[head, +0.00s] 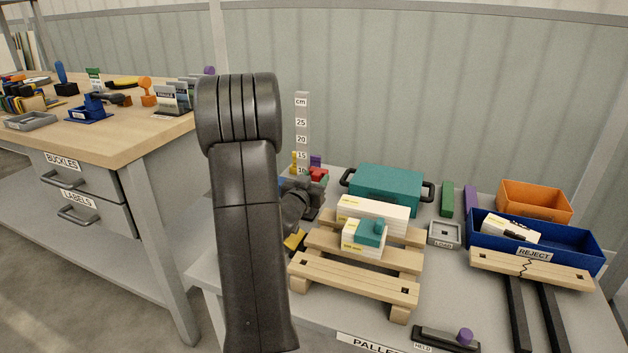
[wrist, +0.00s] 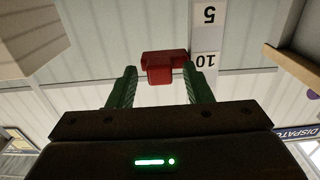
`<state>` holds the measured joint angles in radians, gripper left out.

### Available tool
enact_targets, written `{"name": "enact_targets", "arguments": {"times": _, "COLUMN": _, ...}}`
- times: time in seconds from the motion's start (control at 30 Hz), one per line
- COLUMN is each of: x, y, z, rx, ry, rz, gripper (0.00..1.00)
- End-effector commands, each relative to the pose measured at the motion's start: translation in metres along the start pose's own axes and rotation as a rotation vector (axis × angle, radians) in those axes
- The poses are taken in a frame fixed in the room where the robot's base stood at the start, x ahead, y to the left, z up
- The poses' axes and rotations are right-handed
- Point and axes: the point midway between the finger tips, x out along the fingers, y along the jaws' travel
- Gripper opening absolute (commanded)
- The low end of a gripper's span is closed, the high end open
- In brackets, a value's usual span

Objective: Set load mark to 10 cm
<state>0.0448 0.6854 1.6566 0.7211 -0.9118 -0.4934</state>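The upright white scale (head: 302,132) stands at the back left of the grey table, marked in cm. In the wrist view the scale (wrist: 206,38) appears upside down, with 5 above 10. A red load mark (wrist: 163,60) with a protruding knob sits beside the scale, close to the 10 label and slightly toward the 5 side. In the head view the red mark (head: 318,174) shows just right of the scale's lower part. My gripper (wrist: 160,72) is open, its green fingers on either side of the knob with visible gaps. In the head view my arm partly hides the gripper.
A wooden pallet (head: 352,284) carrying white boxes stands right of my arm. Behind it is a teal case (head: 385,187). A blue reject bin (head: 575,251) and an orange bin (head: 535,200) stand farther right. A workbench (head: 130,138) is at left.

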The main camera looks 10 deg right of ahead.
Motion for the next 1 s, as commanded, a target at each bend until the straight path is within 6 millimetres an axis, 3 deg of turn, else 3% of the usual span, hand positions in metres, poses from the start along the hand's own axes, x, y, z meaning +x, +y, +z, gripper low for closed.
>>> {"name": "enact_targets", "arguments": {"times": 0.27, "x": -0.009, "y": -0.001, "z": -0.001, "rx": 0.0, "ry": 0.0, "rz": -0.001, "gripper": 0.45}}
{"name": "enact_targets", "arguments": {"times": 0.73, "x": -0.107, "y": -0.001, "z": -0.001, "rx": -0.002, "ry": -0.002, "rz": -0.004, "gripper": 0.45}}
{"name": "enact_targets", "arguments": {"times": 1.0, "x": -0.136, "y": -0.001, "z": 0.0, "rx": 0.0, "ry": 0.0, "rz": -0.001, "gripper": 0.45}}
